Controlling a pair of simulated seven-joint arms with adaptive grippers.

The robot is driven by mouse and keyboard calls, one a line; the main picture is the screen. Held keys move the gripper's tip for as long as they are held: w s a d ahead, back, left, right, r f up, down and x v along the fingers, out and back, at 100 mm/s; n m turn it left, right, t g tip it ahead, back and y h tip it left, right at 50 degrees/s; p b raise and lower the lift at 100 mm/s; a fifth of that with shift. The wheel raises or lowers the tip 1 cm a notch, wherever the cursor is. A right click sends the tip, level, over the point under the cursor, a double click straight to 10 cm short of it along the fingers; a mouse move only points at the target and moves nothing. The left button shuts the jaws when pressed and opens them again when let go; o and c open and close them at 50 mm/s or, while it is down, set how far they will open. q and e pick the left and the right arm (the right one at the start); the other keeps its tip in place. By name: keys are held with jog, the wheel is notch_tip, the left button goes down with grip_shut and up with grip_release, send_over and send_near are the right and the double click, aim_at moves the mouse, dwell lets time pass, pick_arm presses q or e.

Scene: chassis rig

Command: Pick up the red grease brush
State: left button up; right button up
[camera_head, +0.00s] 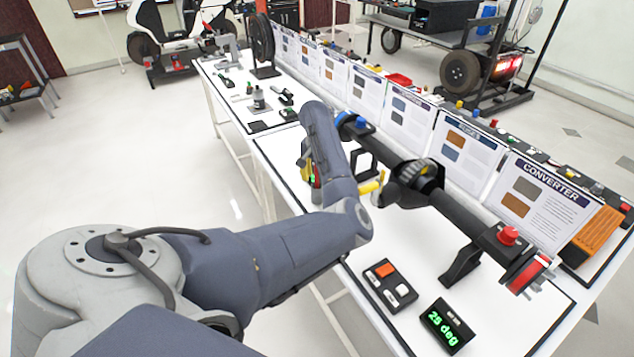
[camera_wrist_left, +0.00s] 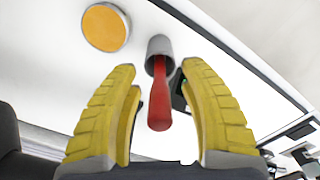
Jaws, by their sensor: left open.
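The red grease brush (camera_wrist_left: 160,98) shows in the left wrist view as a red handle coming out of a grey cylindrical cup (camera_wrist_left: 159,47). Its other end is hidden inside the cup. My left gripper (camera_wrist_left: 160,70) is open, with one ribbed yellow finger on each side of the red handle. I see gaps between the handle and both fingers. In the head view my left gripper (camera_head: 308,167) is mostly hidden behind my forearm. The brush cannot be made out clearly there. My right gripper is not in view.
An orange disc (camera_wrist_left: 105,27) lies left of the cup. In the head view, a long black axle (camera_head: 460,211) runs along the white table, with information boards (camera_head: 468,150) behind it. A 25 deg display (camera_head: 443,326) and a button box (camera_head: 390,286) stand near the front edge.

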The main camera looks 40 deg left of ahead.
pick_arm(q)
jog(key=shift+f, duration=0.15)
grip_shut()
dwell(0.4)
